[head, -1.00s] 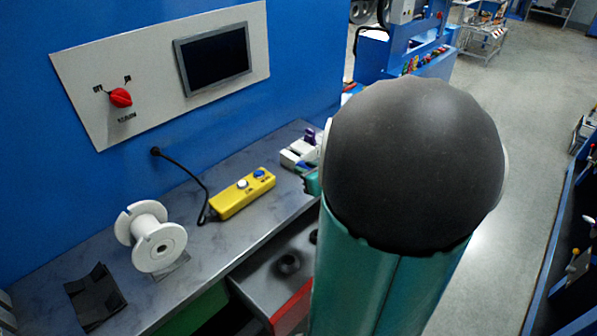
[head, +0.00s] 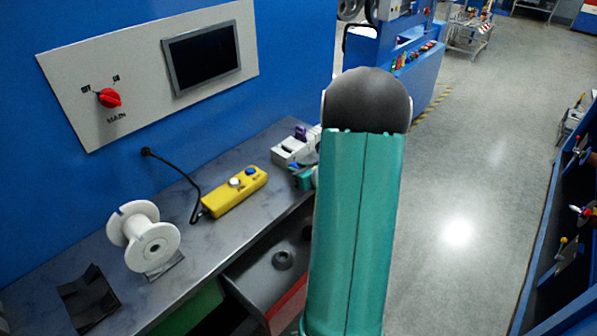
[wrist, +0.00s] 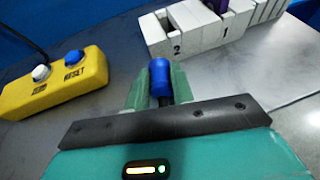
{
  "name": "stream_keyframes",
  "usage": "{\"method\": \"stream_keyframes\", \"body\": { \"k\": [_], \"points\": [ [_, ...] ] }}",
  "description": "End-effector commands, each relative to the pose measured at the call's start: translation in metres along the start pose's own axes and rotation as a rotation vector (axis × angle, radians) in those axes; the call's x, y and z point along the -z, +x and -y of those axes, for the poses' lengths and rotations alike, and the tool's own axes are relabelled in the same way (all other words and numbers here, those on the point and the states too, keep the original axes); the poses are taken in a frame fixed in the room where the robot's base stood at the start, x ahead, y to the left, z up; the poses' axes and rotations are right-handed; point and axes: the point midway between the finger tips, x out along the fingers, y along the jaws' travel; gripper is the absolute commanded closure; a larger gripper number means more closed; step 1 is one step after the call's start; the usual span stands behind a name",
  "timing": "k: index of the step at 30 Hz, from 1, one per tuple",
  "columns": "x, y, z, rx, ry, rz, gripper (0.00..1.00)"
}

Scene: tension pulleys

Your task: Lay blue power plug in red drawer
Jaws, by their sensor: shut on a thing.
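The blue power plug (wrist: 159,72) stands between the two green fingers of my gripper (wrist: 160,84) in the wrist view, held above the grey worktop. My gripper is shut on it. In the head view my gripper (head: 304,178) shows only partly beside my arm, near the white blocks, and the plug is hard to make out there. The red drawer (head: 289,303) is pulled out below the worktop's front edge. A dark round piece (head: 283,259) lies inside it. My arm hides the drawer's right part.
White numbered blocks (wrist: 205,32) with a purple piece stand just beyond my gripper. A yellow button box (head: 234,192) with a black cable lies on the worktop (head: 205,245). A white spool (head: 145,237) and black holder (head: 88,299) are further left. A green drawer (head: 190,312) is below.

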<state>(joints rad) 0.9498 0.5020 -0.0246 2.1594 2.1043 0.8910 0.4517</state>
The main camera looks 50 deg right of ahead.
Motion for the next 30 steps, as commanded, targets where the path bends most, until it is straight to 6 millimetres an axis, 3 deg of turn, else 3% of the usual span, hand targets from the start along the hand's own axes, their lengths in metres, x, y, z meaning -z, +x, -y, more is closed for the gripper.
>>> {"method": "stream_keyframes", "body": {
  "k": [3, 13, 14, 16, 27, 30],
  "points": [
    [0.010, 0.004, 0.000, 0.001, 0.001, 0.000, 1.00],
    [0.012, 0.005, 0.000, 0.001, 0.000, 0.000, 1.00],
    [0.012, 0.005, 0.000, 0.001, 0.000, 0.000, 0.70],
    [0.012, 0.005, 0.000, 0.001, 0.000, 0.000, 0.57],
    [0.008, 0.003, 0.000, 0.001, -0.002, 0.002, 0.54],
    [0.008, -0.007, 0.001, 0.002, -0.002, 0.001, 0.54]
  ]
}}
